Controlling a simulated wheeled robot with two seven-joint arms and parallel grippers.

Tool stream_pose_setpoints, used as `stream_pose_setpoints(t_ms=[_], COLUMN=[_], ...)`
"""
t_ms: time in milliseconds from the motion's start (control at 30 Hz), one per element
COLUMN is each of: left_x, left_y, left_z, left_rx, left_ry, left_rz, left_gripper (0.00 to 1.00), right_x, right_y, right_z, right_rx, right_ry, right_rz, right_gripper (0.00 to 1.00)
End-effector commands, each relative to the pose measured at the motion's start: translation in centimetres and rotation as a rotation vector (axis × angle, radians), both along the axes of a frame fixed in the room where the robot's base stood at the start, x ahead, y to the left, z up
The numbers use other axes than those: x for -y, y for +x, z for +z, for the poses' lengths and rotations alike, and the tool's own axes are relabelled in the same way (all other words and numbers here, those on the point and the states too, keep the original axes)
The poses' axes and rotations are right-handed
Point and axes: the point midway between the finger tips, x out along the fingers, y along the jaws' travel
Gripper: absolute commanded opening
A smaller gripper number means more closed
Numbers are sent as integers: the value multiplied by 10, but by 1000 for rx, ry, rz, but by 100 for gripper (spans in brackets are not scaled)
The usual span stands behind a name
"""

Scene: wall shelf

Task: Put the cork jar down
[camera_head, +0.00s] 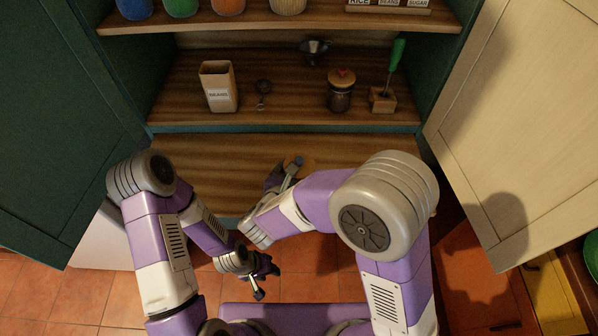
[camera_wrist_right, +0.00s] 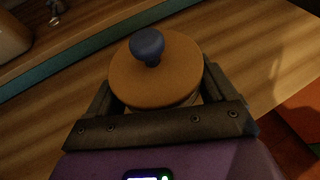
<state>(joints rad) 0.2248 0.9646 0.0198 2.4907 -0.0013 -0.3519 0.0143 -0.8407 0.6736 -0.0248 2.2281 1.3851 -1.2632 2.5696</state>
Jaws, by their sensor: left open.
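The cork jar (camera_wrist_right: 165,78) has a round cork lid with a dark blue knob, and its body is mostly hidden below the lid. My right gripper (camera_head: 287,174) has its fingers on both sides of the jar, close against it in the right wrist view. In the head view the jar's lid (camera_head: 307,162) is partly hidden by my right gripper, over the lower wooden board (camera_head: 210,170). I cannot tell whether the jar's base touches the board. My left gripper (camera_head: 260,282) is open and empty, low in front of the cabinet.
The shelf above the board holds a beans box (camera_head: 218,88), a small dark utensil (camera_head: 263,92), a jar with a red-knobbed lid (camera_head: 341,90), a dark object (camera_head: 314,50) and a wooden block with a green-handled tool (camera_head: 383,100). Open doors flank the cabinet. The board's left part is bare.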

Motion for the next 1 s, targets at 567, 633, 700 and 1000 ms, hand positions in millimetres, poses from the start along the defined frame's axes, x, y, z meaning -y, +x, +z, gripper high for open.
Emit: stream_pose_setpoints(t_ms=[567, 633, 700, 1000], left_x=[0, 0, 0, 0], left_y=[0, 0, 0, 0], left_z=[9, 11, 13, 18], left_rx=[0, 0, 0, 0], left_ry=[0, 0, 0, 0], left_rz=[0, 0, 0, 0], left_gripper=[43, 43, 43, 43], right_x=[-9, -14, -20, -39], right_y=[-17, -31, -45, -92], right_z=[13, 19, 26, 46], right_rx=[1, 1, 2, 0], right_ry=[2, 1, 2, 0], right_rz=[6, 6, 6, 3], right_gripper=[100, 100, 100, 100])
